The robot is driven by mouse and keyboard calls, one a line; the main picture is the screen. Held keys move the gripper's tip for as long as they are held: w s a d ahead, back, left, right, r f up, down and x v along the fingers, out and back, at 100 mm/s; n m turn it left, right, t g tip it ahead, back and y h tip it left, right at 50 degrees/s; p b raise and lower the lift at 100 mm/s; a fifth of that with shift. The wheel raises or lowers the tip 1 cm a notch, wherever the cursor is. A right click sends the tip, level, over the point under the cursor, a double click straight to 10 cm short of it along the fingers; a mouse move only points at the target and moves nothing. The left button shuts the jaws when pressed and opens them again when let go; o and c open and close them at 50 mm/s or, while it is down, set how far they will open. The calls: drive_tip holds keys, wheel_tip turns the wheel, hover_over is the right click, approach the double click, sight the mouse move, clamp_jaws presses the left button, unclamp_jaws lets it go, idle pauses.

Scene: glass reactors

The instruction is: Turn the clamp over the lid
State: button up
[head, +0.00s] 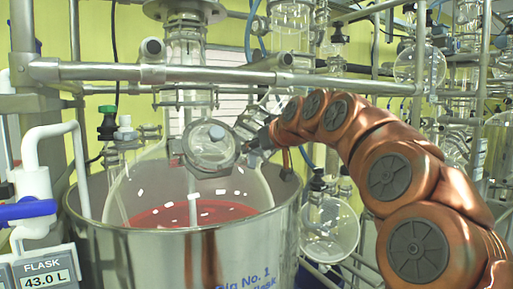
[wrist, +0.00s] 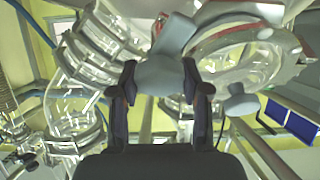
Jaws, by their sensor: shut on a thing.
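A round glass lid (head: 212,138) sits on the side neck of the big glass flask (head: 150,190), facing the head view, with grey metal fittings around it. My gripper (head: 252,144) is just right of the lid, small and partly hidden by my own arm. In the wrist view my gripper (wrist: 160,85) has its two dark fingers on either side of a pale grey piece, apparently the clamp (wrist: 163,65), and is shut on it. The round glass of the lid (wrist: 240,62) shows just right of the clamp. I cannot tell the clamp's exact turn.
The flask holds red liquid (head: 190,213) and stands in a steel bath (head: 150,258). A horizontal metal rail (head: 200,75) crosses just above the lid. More glassware (head: 330,228) and rods stand to the right. A white pipe with a blue handle (head: 28,210) is at left.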

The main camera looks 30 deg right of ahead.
drive_tip(key=m+h+b, duration=0.1)
drive_tip(key=m+b, duration=0.1)
drive_tip(key=m, duration=0.1)
drive_tip(key=shift+d+f+m, duration=0.1)
drive_tip(key=shift+m, duration=0.2)
drive_tip(key=m+h, duration=0.1)
drive_tip(key=m, duration=0.2)
drive_tip(key=shift+g+b, duration=0.3)
drive_tip(key=shift+g, duration=0.1)
drive_tip(key=m+h, duration=0.1)
drive_tip(key=m, duration=0.2)
drive_tip(key=shift+g, duration=0.3)
drive_tip(key=m, duration=0.3)
drive_tip(key=m+g+p, duration=0.1)
drive_tip(key=shift+r+m+h, duration=0.25)
drive_tip(key=shift+m+h, duration=0.05)
drive_tip(key=shift+m, duration=0.1)
drive_tip(key=shift+f+m+g+p, duration=0.1)
drive_tip(key=shift+m+g+p, duration=0.4)
drive_tip(key=shift+m, duration=0.8)
drive_tip(key=shift+f+m+g+p, duration=0.1)
drive_tip(key=shift+m+g+p, duration=0.4)
drive_tip(key=shift+m, duration=0.8)
